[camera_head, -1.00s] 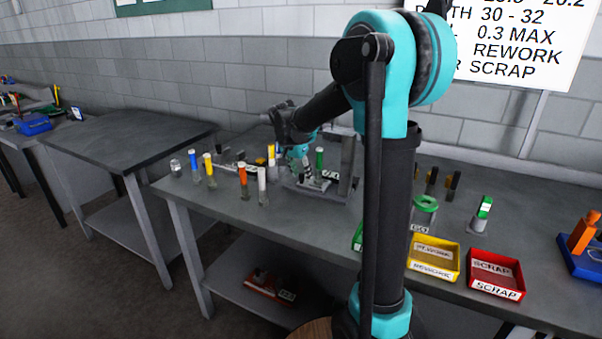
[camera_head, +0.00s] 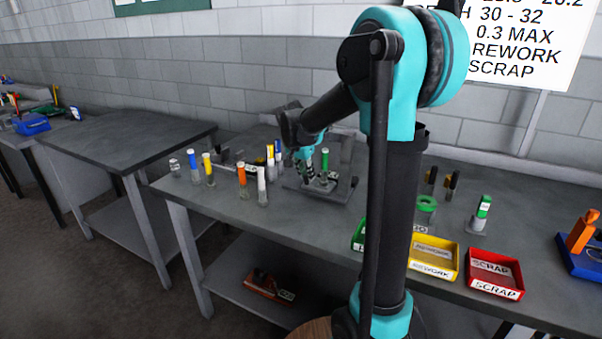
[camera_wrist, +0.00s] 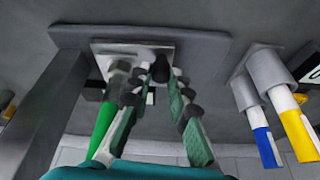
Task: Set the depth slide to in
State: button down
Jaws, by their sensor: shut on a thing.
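The crimping fixture shows as a grey base (camera_head: 345,193) on the bench, with a green-topped piece (camera_head: 325,160) standing on it. In the wrist view the fixture has a pale plate (camera_wrist: 113,47), and a small black knob (camera_wrist: 161,67), apparently the depth slide's, stands at it. My gripper (camera_head: 308,177) is low over the fixture. In the wrist view my gripper (camera_wrist: 160,80) has its fingertips close together on either side of the black knob. The green-topped piece (camera_wrist: 104,128) stands just left of the fingers. The slide's track and any in or out marking are hidden or too small to read.
A grey upright (camera_wrist: 50,115) stands left of the fingers. A holder with blue (camera_wrist: 265,145) and yellow (camera_wrist: 299,135) pieces is at right. Orange (camera_head: 242,175) and white (camera_head: 262,185) pieces stand left on the bench. Yellow (camera_head: 434,273) and red (camera_head: 495,290) trays sit right.

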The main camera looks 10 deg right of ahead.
jog(key=shift+s+d, duration=0.65)
jog(key=shift+d, duration=0.2)
jog(key=c, duration=1.4)
grip_release()
jog(key=shift+d, duration=0.1)
jog(key=v, duration=1.2)
